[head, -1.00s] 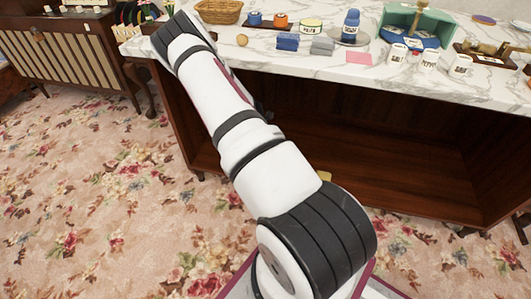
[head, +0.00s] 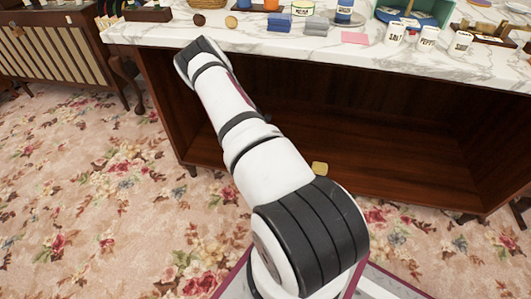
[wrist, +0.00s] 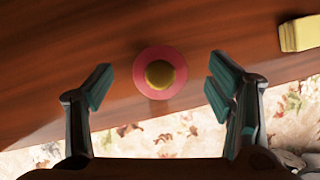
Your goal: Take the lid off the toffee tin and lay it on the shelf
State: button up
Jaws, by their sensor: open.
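The head view hides both the gripper and the tin behind my arm. The wooden lower shelf (head: 370,150) of the counter is open at the front.
A yellow block-like thing (head: 319,168) lies at the shelf's front; it also shows in the wrist view (wrist: 298,34). Most of the shelf's right looks clear.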

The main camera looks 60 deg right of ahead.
jog(key=shift+b+x, duration=0.3)
jog(key=shift+x, duration=0.8)
jog(key=c, duration=1.1)
jog(key=shift+o, duration=0.2)
jog(key=shift+r, duration=0.15)
